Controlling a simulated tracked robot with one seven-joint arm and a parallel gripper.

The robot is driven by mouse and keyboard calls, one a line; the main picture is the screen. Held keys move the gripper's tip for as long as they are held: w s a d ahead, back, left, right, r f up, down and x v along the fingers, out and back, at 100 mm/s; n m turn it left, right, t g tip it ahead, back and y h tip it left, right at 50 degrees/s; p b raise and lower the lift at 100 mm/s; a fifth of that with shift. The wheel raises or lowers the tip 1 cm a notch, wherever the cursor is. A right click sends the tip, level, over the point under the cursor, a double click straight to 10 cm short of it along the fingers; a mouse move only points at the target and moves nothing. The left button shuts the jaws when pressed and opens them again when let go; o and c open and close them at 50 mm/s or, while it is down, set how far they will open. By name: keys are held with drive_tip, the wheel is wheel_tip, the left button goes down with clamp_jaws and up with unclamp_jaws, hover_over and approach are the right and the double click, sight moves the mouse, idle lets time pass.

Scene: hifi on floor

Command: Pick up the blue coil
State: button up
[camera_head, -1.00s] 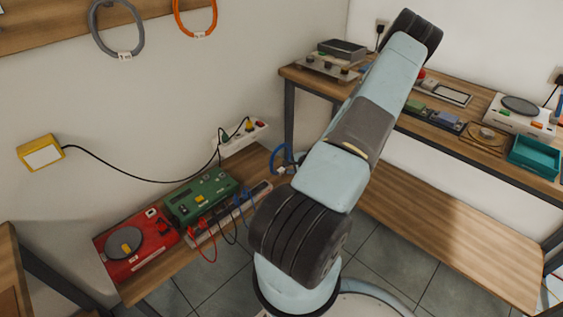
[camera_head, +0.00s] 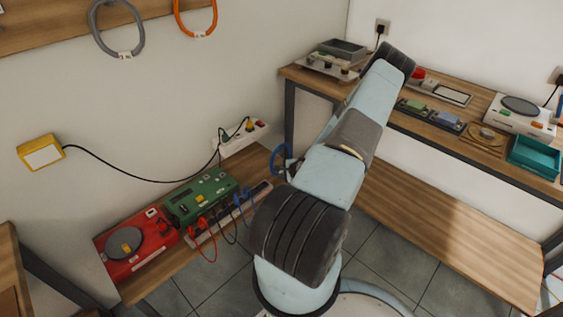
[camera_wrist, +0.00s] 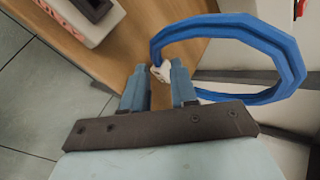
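The blue coil (camera_head: 274,161) shows in the head view left of my arm, above the lower wooden shelf near the corner; my arm partly hides it. In the wrist view the blue coil (camera_wrist: 292,55) is a large ring at the upper right, with a small white tag at its left end. My gripper (camera_wrist: 158,66) is open, its two blue fingers apart. The tagged end of the coil lies at the fingertips, in line with the gap. I cannot tell whether a finger touches it. The head view does not show the fingers.
A power strip (camera_head: 240,138), a green device (camera_head: 200,196) and a red device (camera_head: 136,246) with cables are close by on the left. The right bench (camera_head: 480,103) carries several devices. Grey (camera_head: 93,30) and orange (camera_head: 180,22) rings hang on the wall.

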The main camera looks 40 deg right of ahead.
sight(278, 178)
drive_tip(key=x, duration=0.5)
drive_tip(key=shift+d+f, duration=0.1)
drive_tip(key=shift+d, duration=0.05)
clamp_jaws()
